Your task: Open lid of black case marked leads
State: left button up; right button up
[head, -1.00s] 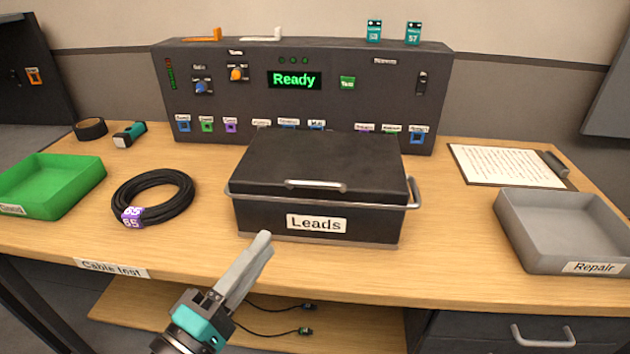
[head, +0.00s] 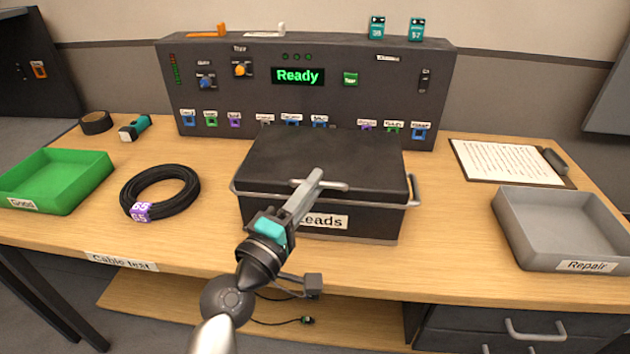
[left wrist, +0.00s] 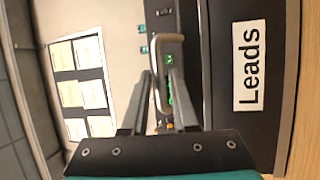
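The black case (head: 378,224) marked Leads stands in the middle of the bench with its black lid (head: 325,152) closed. A silver handle (head: 338,186) is on the lid's front edge. My left gripper (head: 314,178) reaches it from the front and hides part of the label (head: 328,221). In the left wrist view the handle (left wrist: 168,38) runs between the fingers of my left gripper (left wrist: 161,75). The fingers stand apart, with a gap showing beside the bar. The label (left wrist: 249,66) reads clearly there. My right gripper is not in view.
A green tray (head: 88,192) and a coiled black cable (head: 190,196) lie left of the case. A grey Repair tray (head: 535,257) and a clipboard (head: 500,162) lie to the right. A test panel (head: 300,105) reading Ready stands close behind the case.

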pick_arm(q)
jog(key=shift+w+d+r, duration=0.1)
jog(key=shift+w+d, duration=0.2)
jog(key=shift+w, duration=0.25)
jog(key=shift+c, duration=0.3)
grip_shut()
dwell(0.8)
